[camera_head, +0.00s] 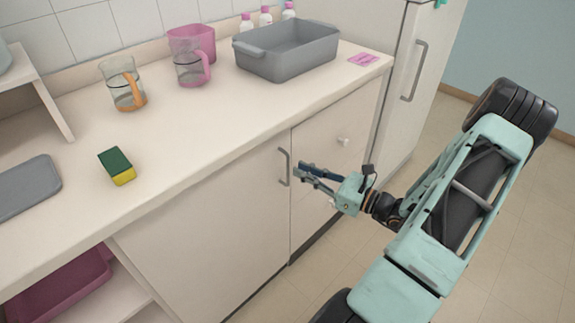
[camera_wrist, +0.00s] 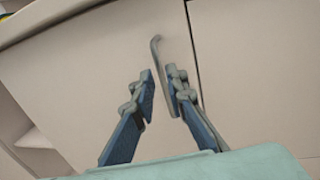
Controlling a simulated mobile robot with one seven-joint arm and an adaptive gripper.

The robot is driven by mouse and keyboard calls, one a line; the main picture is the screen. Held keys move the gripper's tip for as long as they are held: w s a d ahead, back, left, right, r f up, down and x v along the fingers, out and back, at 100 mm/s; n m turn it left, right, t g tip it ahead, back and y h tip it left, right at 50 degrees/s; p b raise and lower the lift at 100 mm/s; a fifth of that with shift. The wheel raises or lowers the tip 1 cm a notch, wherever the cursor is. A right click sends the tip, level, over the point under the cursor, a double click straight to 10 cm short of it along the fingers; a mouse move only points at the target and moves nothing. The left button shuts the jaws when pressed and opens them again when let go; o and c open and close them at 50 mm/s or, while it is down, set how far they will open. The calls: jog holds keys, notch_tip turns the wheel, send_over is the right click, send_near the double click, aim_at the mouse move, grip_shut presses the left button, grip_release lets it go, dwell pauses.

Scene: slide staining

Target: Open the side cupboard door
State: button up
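A cream cupboard door (camera_head: 215,225) under the counter is closed and carries a grey vertical bar handle (camera_head: 285,167) near its right edge. To its right is another closed cupboard front (camera_head: 325,165) with a small round knob (camera_head: 342,141). My gripper (camera_head: 304,171) is in front of the doors, just right of the bar handle. In the wrist view my gripper (camera_wrist: 163,82) has its two blue fingers apart, with nothing held.
A tall cabinet (camera_head: 410,95) with its own handle stands at the right. The counter (camera_head: 200,130) holds a grey basin (camera_head: 285,62), jugs, bottles and a sponge (camera_head: 117,167). Open shelves with a pink tray (camera_head: 65,290) lie at lower left. Floor shows clear between the cupboards and my arm.

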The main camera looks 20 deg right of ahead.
send_over(288, 184)
jog(key=shift+w+b, duration=0.3)
grip_shut()
jog(key=shift+s+d, duration=0.1)
